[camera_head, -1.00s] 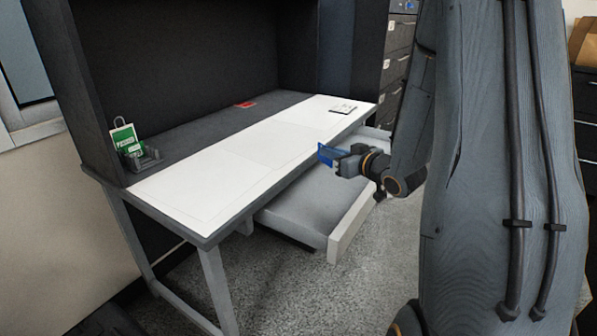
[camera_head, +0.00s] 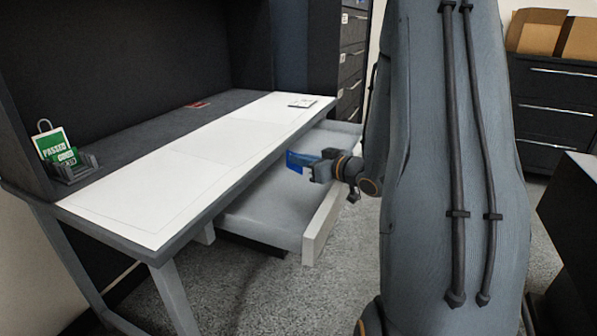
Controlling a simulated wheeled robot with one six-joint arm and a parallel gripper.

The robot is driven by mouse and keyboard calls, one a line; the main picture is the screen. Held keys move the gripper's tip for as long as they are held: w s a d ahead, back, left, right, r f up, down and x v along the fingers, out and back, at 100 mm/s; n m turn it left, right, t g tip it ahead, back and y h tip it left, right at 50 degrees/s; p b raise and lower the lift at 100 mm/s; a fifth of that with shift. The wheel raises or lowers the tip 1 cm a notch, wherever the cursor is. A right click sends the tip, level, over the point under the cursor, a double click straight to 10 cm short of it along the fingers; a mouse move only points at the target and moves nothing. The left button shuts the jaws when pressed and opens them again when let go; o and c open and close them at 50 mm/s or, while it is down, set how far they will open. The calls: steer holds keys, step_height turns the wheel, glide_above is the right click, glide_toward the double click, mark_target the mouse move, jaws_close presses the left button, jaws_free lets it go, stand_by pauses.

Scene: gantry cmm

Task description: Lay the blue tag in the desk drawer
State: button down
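The blue tag (camera_head: 296,161) is a small flat blue piece held at the tip of my gripper (camera_head: 315,168). My gripper is shut on it, reaching left from the arm. The tag is above the open desk drawer (camera_head: 318,222), which is pulled out from under the desk's front edge. The drawer's light grey floor shows bare where it is not covered by my arm. I cannot tell the exact height of the tag above the drawer floor.
The desk (camera_head: 165,185) has a white top surface. A green tag (camera_head: 57,148) stands in a dark holder (camera_head: 78,170) at its left end. A red tag (camera_head: 197,105) and a white card (camera_head: 302,101) lie farther back. Dark drawer cabinets (camera_head: 556,112) stand at right.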

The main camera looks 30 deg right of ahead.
mark_target(300, 173)
steer(key=shift+f+b, duration=0.3)
steer(key=shift+f, duration=1.4)
steer(key=shift+f, duration=0.65)
steer(key=c, duration=2)
jaws_free()
steer(key=shift+s, duration=0.1)
steer(key=shift+c, duration=0.2)
steer(key=shift+o, duration=0.2)
steer(key=shift+f, duration=0.15)
